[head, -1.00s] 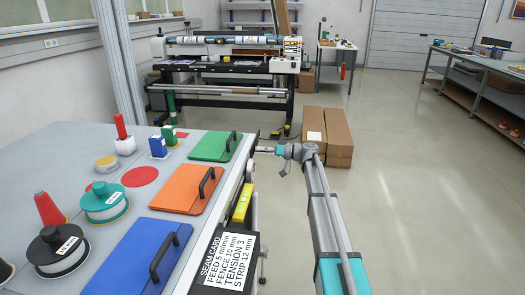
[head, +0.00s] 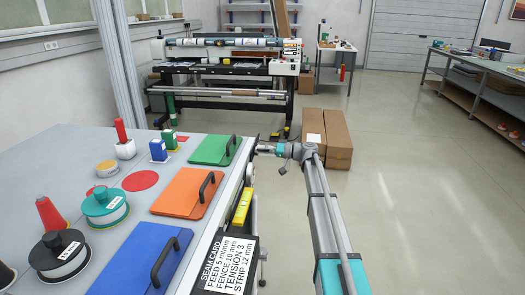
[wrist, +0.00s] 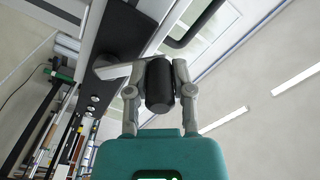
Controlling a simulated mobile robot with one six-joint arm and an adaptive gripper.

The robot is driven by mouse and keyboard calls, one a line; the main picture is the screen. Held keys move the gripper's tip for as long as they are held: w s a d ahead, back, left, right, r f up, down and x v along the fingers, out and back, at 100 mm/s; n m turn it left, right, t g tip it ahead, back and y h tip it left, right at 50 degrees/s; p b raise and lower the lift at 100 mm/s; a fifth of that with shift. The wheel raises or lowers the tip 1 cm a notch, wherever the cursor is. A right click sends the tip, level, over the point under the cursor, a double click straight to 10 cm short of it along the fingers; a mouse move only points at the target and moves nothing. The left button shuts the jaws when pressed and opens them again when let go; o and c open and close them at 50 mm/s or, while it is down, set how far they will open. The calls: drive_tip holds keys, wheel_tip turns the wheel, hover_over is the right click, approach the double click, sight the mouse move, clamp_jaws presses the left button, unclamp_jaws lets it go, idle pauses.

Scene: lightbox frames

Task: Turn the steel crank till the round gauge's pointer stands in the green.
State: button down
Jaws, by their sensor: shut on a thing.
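The steel crank shows in the wrist view as a pale metal arm (wrist: 112,70) running left from a black grip (wrist: 159,88). My gripper (wrist: 158,80) is shut on this black grip, with one finger on each side of it. In the head view my gripper (head: 262,148) is at the far right edge of the table, beyond the green panel. The crank is too small and hidden there to make out. I cannot make out the round gauge's face, its pointer or its green zone in any view.
The grey table (head: 60,165) holds green (head: 213,149), orange (head: 178,190) and blue panels (head: 135,262) with black handles. A yellow level (head: 242,206) and a seam card (head: 230,262) are along its right edge. Cardboard boxes (head: 337,138) stand on the floor beyond my arm.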

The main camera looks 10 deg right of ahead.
drive_tip(key=shift+c, duration=2.4)
unclamp_jaws()
drive_tip(key=shift+d, duration=0.1)
drive_tip(key=v, duration=1.1)
drive_tip(key=shift+d, duration=0.35)
drive_tip(key=shift+s, duration=0.2)
